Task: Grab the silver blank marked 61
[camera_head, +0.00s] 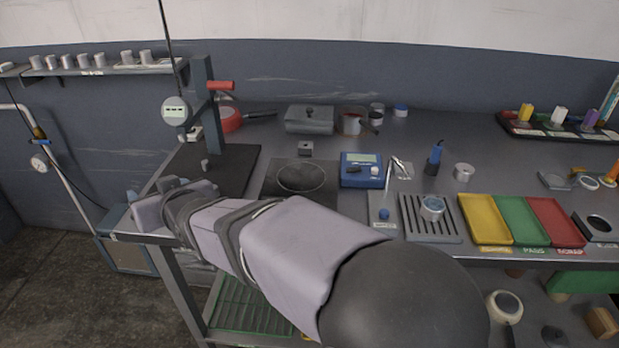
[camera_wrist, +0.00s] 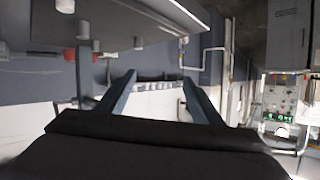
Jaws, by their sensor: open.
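Several silver cylinders (camera_head: 84,61) stand in a row on the wall shelf at the upper left. Another silver cylinder (camera_head: 464,172) stands on the bench right of the blue bottle, and a cup-like silver piece (camera_head: 432,207) sits on the slotted grey rack. No mark 61 can be read on any of them. My gripper (camera_wrist: 158,76) is open in the wrist view, its two dark fingers apart with nothing held. The row of small pale cylinders (camera_wrist: 155,86) shows beyond and between the fingers, well away from them. In the head view my arm reaches left over the bench's front left corner.
A dial-gauge stand (camera_head: 207,105) rises at the bench's left, between my arm and the wall. A blue scale (camera_head: 361,170), yellow tray (camera_head: 485,220), green tray (camera_head: 522,222) and red tray (camera_head: 556,222) lie to the right. The wall shelf (camera_head: 105,70) is above and behind.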

